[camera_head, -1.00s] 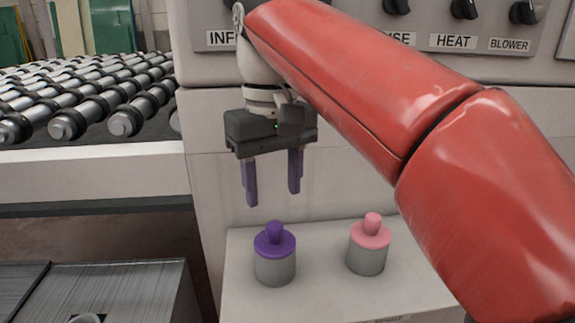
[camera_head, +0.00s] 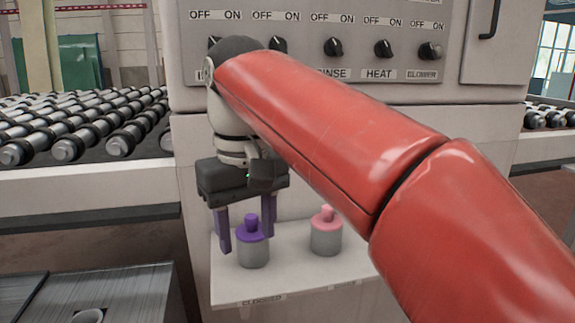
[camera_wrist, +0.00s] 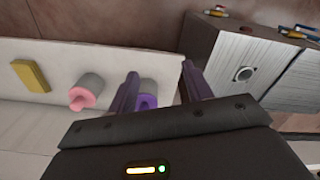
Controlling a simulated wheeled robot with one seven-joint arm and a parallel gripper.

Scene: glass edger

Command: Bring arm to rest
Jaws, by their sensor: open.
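My gripper (camera_head: 247,240) hangs fingers down at the front of the machine, with its two purple fingers apart. In the head view the fingers flank a grey bottle with a purple cap (camera_head: 252,243). In the wrist view this bottle (camera_wrist: 147,97) shows between the fingers (camera_wrist: 160,76), partly covered by the left one. I cannot tell whether finger and bottle touch. My red arm reaches in from the right, bent at the elbow.
A pink-capped bottle (camera_head: 326,235) stands to the right on the same pale shelf (camera_head: 300,280). A yellow block (camera_wrist: 30,76) shows in the wrist view. The knob panel (camera_head: 355,30) is behind my arm. A roller conveyor (camera_head: 80,130) lies left, a grey metal box (camera_head: 110,290) front left.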

